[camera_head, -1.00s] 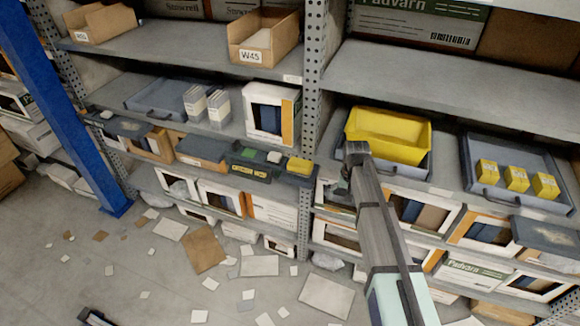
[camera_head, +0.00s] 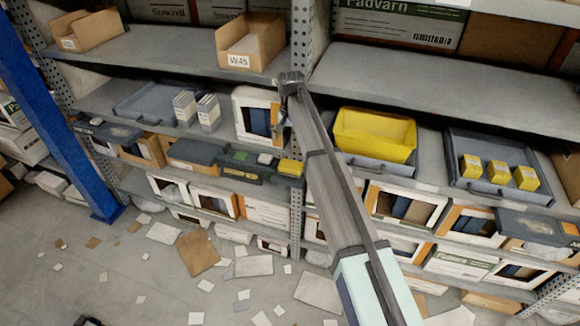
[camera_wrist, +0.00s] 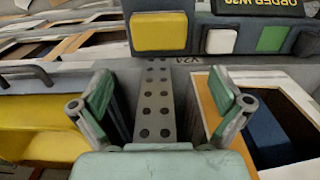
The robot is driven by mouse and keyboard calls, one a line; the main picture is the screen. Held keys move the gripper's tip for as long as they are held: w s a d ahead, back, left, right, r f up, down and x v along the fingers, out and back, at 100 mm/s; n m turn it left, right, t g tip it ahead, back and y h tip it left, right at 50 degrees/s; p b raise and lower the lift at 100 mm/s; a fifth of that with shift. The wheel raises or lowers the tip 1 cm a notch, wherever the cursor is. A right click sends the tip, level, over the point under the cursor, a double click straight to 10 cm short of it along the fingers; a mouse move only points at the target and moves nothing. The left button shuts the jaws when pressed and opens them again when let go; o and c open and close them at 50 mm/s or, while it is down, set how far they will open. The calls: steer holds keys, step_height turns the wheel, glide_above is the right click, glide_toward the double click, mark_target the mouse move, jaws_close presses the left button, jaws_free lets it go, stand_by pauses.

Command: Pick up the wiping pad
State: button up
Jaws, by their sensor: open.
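A yellow pad (camera_head: 290,167) lies at the right end of a dark tray (camera_head: 222,170) on the shelf left of the perforated post; I take it to be the wiping pad. In the wrist view, which is upside down, the yellow pad (camera_wrist: 158,31) is at top centre, beside a white piece (camera_wrist: 221,41) and a green piece (camera_wrist: 271,39). My gripper (camera_wrist: 162,105) is open and empty, its two fingers apart with the post between them. In the head view my gripper (camera_head: 284,116) is small and partly hidden, above the pad and apart from it.
A yellow bin (camera_head: 375,133) stands right of the post (camera_head: 301,40). A white box with an orange edge (camera_head: 242,103) stands left of it. Shelf boards run above and below. A tray with yellow boxes (camera_head: 486,195) is farther right. Papers litter the floor.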

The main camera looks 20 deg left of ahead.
mark_target(291, 164)
step_height(291, 164, down, 7)
steer(key=shift+r+p, duration=0.1)
steer(key=shift+p, duration=0.7)
steer(key=shift+d+f+p, duration=0.1)
steer(key=shift+f+p, duration=1.2)
steer(key=shift+f, duration=1.35)
steer(key=c, duration=0.8)
